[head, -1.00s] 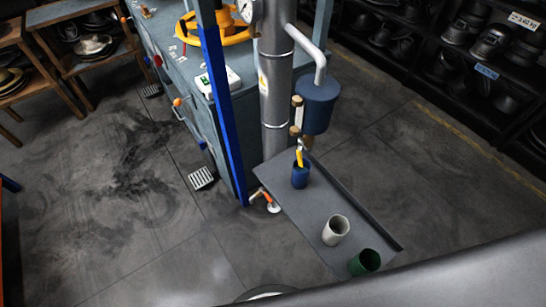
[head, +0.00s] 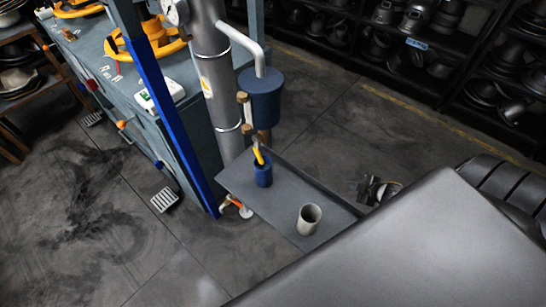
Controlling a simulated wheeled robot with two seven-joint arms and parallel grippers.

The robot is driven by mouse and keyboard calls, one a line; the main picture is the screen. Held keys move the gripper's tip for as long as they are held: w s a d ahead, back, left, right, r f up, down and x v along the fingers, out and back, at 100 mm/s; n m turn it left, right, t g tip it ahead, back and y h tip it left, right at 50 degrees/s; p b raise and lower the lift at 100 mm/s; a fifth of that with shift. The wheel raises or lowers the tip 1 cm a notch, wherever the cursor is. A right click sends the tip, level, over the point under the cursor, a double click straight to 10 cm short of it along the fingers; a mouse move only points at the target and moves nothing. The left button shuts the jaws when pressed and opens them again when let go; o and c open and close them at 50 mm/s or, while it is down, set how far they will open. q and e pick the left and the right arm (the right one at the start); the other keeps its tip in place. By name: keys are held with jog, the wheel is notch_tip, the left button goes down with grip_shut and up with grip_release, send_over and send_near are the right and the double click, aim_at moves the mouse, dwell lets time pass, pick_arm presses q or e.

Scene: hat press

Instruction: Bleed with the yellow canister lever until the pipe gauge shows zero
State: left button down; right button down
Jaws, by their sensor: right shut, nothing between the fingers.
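The blue canister (head: 262,98) hangs from a white elbow pipe beside the grey vertical pipe (head: 216,85). The yellow lever (head: 258,154) is below the canister, tilted, just above a blue cup (head: 263,176); whether it touches the cup I cannot tell. The pipe gauge (head: 177,11) is cut by the top edge and its reading is too small to make out. My right gripper (head: 366,190) is shut and empty, to the right of the tray and apart from the lever, partly hidden by my arm. My left gripper is not in view.
A grey tray (head: 274,215) below the canister bears the blue cup and a pale cup (head: 310,219). A blue post (head: 170,105) stands left of the pipe. An orange-handled valve (head: 234,206) sits low by the tray. Shelves of dark hat forms (head: 410,20) line the back right.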

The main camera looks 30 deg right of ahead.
jog(key=w+a+r+n+t+y, duration=0.1)
jog(key=w+a+r+n+y, duration=0.25)
jog(key=r, duration=0.45)
jog(key=w+a+r+n+t+y, duration=0.1)
jog(key=w+a+r+n+y, duration=0.2)
jog(key=r, duration=0.5)
jog(key=s+a+r+n+g+y+b, duration=0.1)
jog(key=s+a+r+n+g+y, duration=0.15)
jog(key=a+r+n, duration=0.45)
jog(key=s+a+r+n+g+y, duration=0.1)
jog(key=a+r+n+g+y, duration=0.3)
jog(key=a+r, duration=0.45)
jog(key=t+p, duration=0.1)
jog(key=p, duration=0.1)
send_near(259, 154)
jog(key=shift+s+f+x, duration=0.5)
jog(key=shift+f+x, duration=0.05)
jog(key=shift+x, duration=2.7)
jog(key=shift+n, duration=0.25)
